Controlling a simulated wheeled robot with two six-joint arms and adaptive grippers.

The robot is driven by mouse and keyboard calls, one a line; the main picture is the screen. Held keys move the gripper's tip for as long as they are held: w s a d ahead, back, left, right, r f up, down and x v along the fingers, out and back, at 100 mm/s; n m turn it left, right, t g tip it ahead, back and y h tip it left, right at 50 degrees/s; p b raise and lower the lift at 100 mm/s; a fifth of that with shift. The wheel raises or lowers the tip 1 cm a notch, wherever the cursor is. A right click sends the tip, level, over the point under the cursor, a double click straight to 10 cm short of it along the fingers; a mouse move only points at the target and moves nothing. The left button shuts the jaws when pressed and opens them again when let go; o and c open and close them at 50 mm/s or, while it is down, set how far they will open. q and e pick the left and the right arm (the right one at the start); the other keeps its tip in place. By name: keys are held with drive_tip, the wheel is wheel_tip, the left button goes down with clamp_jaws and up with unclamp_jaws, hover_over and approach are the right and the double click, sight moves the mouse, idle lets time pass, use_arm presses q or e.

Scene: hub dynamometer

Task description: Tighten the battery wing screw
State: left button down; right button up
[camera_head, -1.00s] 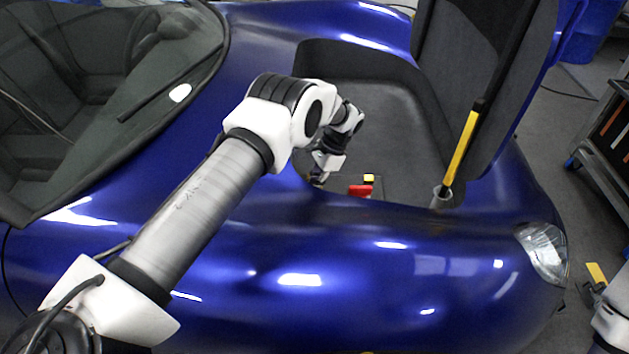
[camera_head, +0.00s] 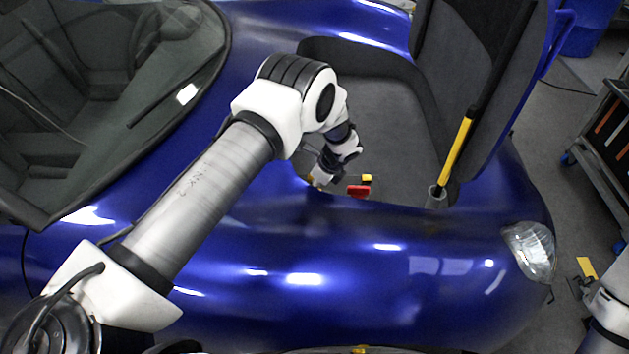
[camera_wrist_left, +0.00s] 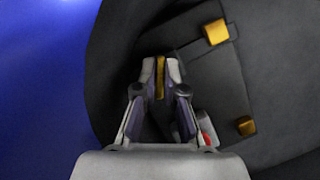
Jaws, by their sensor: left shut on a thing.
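In the left wrist view my left gripper (camera_wrist_left: 160,88) is shut on a narrow gold-yellow piece (camera_wrist_left: 160,76), which looks like the wing screw. Its lower part is hidden between the fingers. In the head view my left gripper (camera_head: 317,181) reaches down into the car's open front compartment, its tips partly hidden by the blue body edge. A red part (camera_head: 358,191) and a yellow block (camera_head: 367,177) sit just right of it. My right arm shows at the lower right edge, with dark parts (camera_head: 581,287) at its end; its jaws are unclear.
The blue body edge (camera_head: 330,205) runs close in front of my left gripper. The raised lid (camera_head: 480,90) and a yellow-black strut (camera_head: 456,155) stand to the right. A tool cart (camera_head: 605,140) stands far right.

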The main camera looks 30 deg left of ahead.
use_arm(q)
drive_tip(key=m+t, duration=0.1)
drive_tip(key=m, duration=0.2)
drive_tip(key=m+t+p, duration=0.1)
drive_tip(key=m, duration=0.1)
drive_tip(key=shift+m+h, duration=0.3)
drive_tip(key=shift+m, duration=0.1)
idle(0.3)
drive_tip(key=c, duration=1.3)
unclamp_jaws()
drive_tip(key=shift+o, duration=0.2)
drive_tip(key=v, duration=1.2)
drive_tip(key=shift+s, duration=0.15)
